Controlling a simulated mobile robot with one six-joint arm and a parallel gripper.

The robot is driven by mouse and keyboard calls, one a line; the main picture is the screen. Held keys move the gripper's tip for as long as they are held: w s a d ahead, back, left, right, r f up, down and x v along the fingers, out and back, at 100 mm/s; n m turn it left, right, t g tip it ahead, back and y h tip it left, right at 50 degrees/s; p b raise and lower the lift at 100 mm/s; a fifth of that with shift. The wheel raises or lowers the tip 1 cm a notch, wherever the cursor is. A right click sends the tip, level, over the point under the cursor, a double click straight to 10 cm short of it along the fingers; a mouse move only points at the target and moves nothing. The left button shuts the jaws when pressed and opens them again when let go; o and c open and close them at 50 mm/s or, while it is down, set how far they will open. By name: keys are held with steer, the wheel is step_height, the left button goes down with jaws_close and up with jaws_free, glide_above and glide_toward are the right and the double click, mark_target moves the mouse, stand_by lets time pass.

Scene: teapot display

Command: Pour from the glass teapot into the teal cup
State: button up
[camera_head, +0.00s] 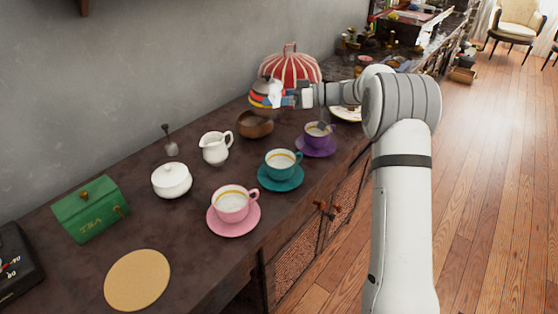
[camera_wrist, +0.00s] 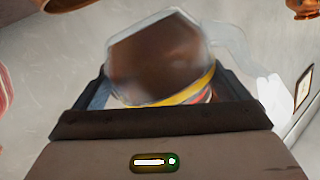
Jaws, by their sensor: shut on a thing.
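My gripper (camera_head: 287,98) is shut on the glass teapot (camera_head: 262,91) and holds it over the back of the counter, near the wooden bowl. In the wrist view the clear teapot (camera_wrist: 158,52) sits between my fingers, with brown inside and a yellow and red band low on it. Its clear handle or spout reaches to the upper right; I cannot tell which. The teal cup (camera_head: 281,165) stands upright on its teal saucer (camera_head: 281,184), nearer and below the teapot, apart from it. Its inside looks pale with a gold ring.
A red striped dome (camera_head: 291,66) stands close behind the teapot. The wooden bowl (camera_head: 254,127), purple cup (camera_head: 316,138), pink cup (camera_head: 231,207), white jug (camera_head: 214,149) and lidded white bowl (camera_head: 170,182) surround the teal cup. A round tan mat (camera_head: 137,280) lies bare at front left.

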mark_target(281, 95)
steer(key=shift+s+d+r+n+b, duration=0.1)
steer(key=shift+s+n+b, duration=0.25)
steer(key=shift+n+b, duration=0.15)
steer(key=shift+s+d+r+n+y+b, duration=0.2)
steer(key=shift+s+r+n+y+b, duration=0.15)
steer(key=shift+s+r+n, duration=0.3)
steer(key=shift+s+r+n, duration=0.25)
steer(key=shift+r+n, duration=0.05)
steer(key=shift+n, duration=0.05)
steer(key=shift+s+d+r+n+y, duration=0.2)
steer(key=shift+s+r+n+y, duration=0.25)
steer(key=shift+s+r+n, duration=0.15)
stand_by(4.9)
